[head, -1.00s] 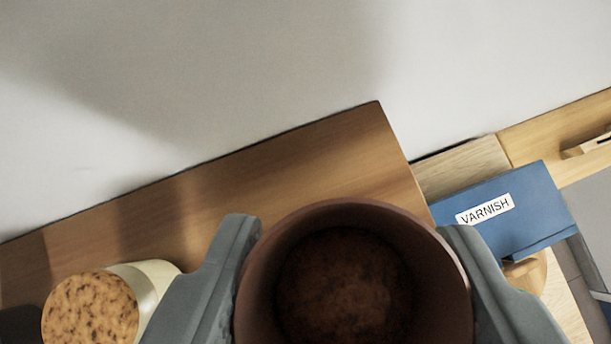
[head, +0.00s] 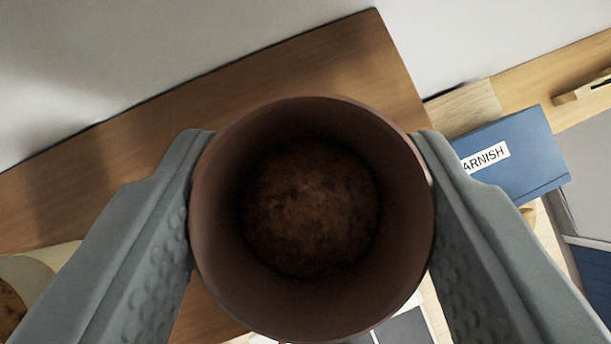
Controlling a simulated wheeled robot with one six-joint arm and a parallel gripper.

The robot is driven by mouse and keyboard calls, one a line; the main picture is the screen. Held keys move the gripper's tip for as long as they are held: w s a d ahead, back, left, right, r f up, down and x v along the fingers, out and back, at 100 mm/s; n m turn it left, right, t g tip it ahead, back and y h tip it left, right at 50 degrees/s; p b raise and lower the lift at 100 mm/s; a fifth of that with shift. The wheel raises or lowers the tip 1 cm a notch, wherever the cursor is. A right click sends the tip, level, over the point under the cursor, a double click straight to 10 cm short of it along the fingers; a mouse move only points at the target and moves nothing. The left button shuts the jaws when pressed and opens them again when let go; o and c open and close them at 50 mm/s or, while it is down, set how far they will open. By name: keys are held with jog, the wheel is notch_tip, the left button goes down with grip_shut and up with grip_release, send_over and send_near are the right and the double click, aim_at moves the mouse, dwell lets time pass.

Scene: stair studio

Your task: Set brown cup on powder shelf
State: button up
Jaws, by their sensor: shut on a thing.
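The brown cup (head: 313,215) is in the middle of the head view, seen from above into its dark, empty-looking inside. My gripper (head: 312,190) is shut on it, one grey finger on each side of its wall. A brown wooden shelf board (head: 270,82) runs behind and below the cup, along the white wall. The cup overlaps the board's right end in the picture. I cannot tell whether the cup touches it. No powder label shows.
A blue box labelled VARNISH (head: 530,150) sits to the right, past the shelf's end. The board behind the cup is bare.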

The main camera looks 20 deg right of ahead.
aim_at(310, 211)
notch_tip(310, 211, down, 2)
jog(key=shift+f, duration=0.1)
jog(key=shift+w+f, duration=0.2)
jog(key=shift+f, duration=0.05)
jog(key=o, duration=1.1)
jog(key=shift+f, duration=0.1)
